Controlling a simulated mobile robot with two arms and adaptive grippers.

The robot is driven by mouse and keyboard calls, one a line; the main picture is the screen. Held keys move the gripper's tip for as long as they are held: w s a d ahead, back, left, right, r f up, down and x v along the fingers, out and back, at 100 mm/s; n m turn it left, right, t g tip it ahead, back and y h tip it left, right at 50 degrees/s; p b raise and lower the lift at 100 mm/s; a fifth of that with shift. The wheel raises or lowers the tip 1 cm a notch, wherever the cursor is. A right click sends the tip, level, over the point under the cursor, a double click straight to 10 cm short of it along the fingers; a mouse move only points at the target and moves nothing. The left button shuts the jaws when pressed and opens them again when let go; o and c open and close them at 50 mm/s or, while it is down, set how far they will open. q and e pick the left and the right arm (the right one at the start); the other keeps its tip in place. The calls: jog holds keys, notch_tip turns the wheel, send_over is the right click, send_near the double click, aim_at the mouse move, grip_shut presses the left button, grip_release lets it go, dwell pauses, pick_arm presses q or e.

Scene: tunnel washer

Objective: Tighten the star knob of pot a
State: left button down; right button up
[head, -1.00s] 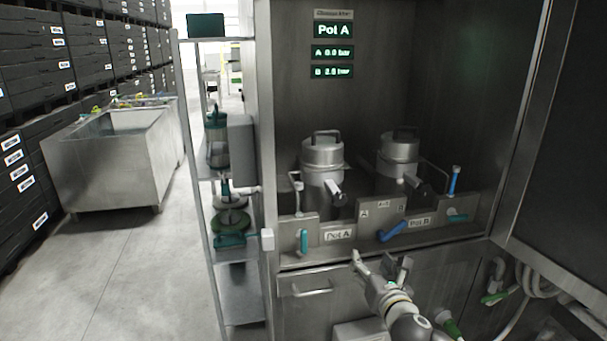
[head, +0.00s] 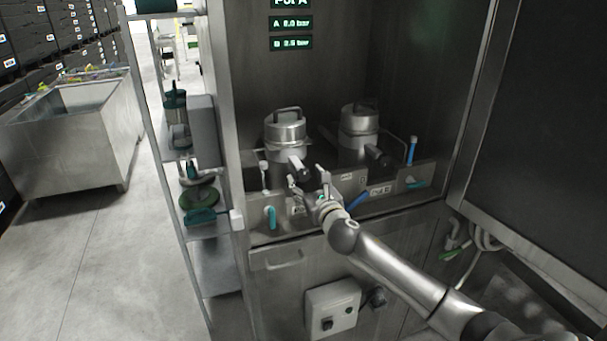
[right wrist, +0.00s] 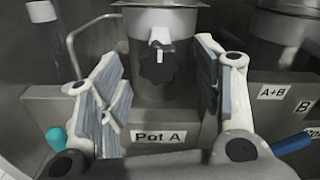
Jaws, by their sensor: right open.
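Pot A (head: 285,128) is a steel pot with a lid and top handle, on the left inside the cabinet. Its black star knob (right wrist: 158,64) sits on the front of the pot, in the upper middle of the right wrist view. My right gripper (head: 307,178) is open and empty in front of pot A. In the right wrist view its two padded fingers (right wrist: 160,85) stand left and right of the knob, apart from it. The "Pot A" label (right wrist: 159,136) shows below the knob. My left gripper is not in view.
A second pot (head: 358,125) stands to the right. A front panel below carries a teal lever (head: 271,217) and a blue lever (head: 357,199). A shelf rack (head: 212,262) stands left.

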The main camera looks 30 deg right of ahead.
jog(key=shift+x, duration=1.45)
jog(key=c, duration=1)
jog(key=shift+c, duration=0.2)
